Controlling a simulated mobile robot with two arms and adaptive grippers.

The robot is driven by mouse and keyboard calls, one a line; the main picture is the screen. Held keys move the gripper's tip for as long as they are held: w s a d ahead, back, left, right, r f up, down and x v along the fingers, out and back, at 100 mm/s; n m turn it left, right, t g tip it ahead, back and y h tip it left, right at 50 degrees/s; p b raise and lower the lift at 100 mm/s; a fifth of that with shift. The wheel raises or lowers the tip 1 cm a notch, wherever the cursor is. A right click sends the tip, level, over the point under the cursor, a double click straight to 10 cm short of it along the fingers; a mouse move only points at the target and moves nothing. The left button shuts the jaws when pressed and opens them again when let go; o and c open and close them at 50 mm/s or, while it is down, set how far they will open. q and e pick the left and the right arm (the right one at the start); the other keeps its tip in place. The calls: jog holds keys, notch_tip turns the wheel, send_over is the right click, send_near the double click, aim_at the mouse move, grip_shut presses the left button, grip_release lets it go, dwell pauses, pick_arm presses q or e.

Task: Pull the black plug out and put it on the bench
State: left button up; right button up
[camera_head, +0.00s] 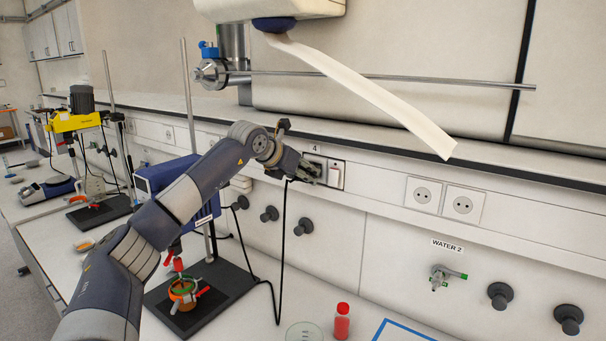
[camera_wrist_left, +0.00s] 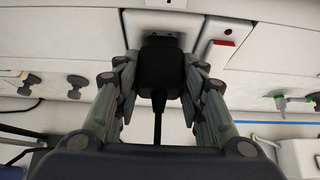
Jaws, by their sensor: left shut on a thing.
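The black plug (camera_wrist_left: 161,68) sits between the fingers of my left gripper (camera_wrist_left: 160,85) in the left wrist view, with its cable running down from it. My left gripper (camera_head: 309,173) is shut on the plug at the wall socket (camera_head: 318,162) under the number 4 in the head view. The plug is mostly hidden by the fingers there. It is up against the socket or very close; I cannot tell how deep it sits. The black cable (camera_head: 283,240) hangs down to the bench (camera_head: 255,318). My right gripper is not in view.
A white switch (camera_head: 336,176) is right of the socket. On the bench are a stand with a dark base (camera_head: 233,283), a blue device (camera_head: 160,177), a red bottle (camera_head: 342,322) and a glass dish (camera_head: 304,332). Black knobs (camera_head: 304,227) and a water tap (camera_head: 443,276) stick out from the wall.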

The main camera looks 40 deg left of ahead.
pick_arm(q)
jog(key=shift+s+d+b, duration=0.15)
jog(key=shift+s+b, duration=0.95)
jog(key=shift+s, duration=0.55)
